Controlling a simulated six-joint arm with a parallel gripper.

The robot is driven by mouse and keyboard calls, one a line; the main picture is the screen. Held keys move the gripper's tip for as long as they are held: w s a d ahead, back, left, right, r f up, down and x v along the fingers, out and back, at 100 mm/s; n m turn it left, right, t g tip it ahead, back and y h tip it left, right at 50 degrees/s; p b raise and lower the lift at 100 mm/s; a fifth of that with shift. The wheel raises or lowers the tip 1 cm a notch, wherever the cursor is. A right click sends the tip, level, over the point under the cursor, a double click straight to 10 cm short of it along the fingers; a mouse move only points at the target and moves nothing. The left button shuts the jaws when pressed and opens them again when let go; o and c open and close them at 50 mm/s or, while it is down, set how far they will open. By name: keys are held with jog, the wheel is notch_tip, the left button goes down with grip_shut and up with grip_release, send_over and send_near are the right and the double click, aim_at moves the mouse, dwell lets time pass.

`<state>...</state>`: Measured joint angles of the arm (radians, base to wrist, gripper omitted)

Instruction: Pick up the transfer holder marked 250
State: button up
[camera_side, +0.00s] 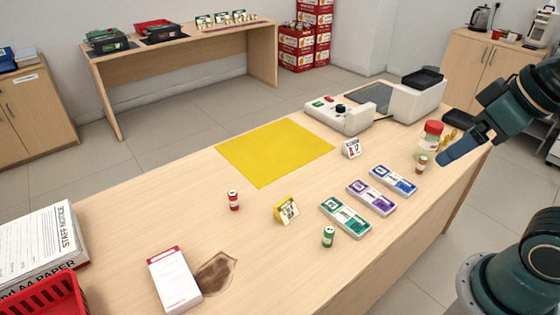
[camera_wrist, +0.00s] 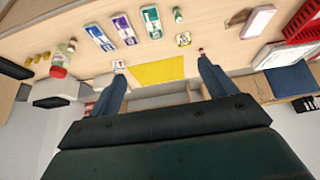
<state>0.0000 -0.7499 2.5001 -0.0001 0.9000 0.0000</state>
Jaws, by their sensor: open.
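Three flat transfer holders lie side by side on the counter: a green one (camera_side: 345,217), a purple one (camera_side: 371,197) and a blue one (camera_side: 393,180). The wrist view also shows the green holder (camera_wrist: 151,20), the purple holder (camera_wrist: 124,28) and the blue holder (camera_wrist: 99,37) near its top edge. Their markings are too small to read, so I cannot tell which is 250. My gripper (camera_side: 444,161) is raised at the counter's right end, to the right of the blue holder. In the wrist view my gripper (camera_wrist: 160,67) has its fingers wide apart, with nothing between them.
A red-lidded jar (camera_side: 431,137) and a small brown-orange cylinder (camera_side: 421,165) stand between gripper and holders. A green cylinder (camera_side: 328,237) stands by the green holder. A yellow stand (camera_side: 287,211), red cylinder (camera_side: 234,201) and yellow mat (camera_side: 272,150) lie further left.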

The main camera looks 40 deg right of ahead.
jog(key=n+g, duration=0.2)
jog(key=g, duration=0.4)
send_over(284, 204)
notch_tip(284, 204, down, 22)
jog(key=shift+d+f, duration=0.1)
jog(key=shift+f, duration=4.3)
jog(key=shift+f, duration=0.1)
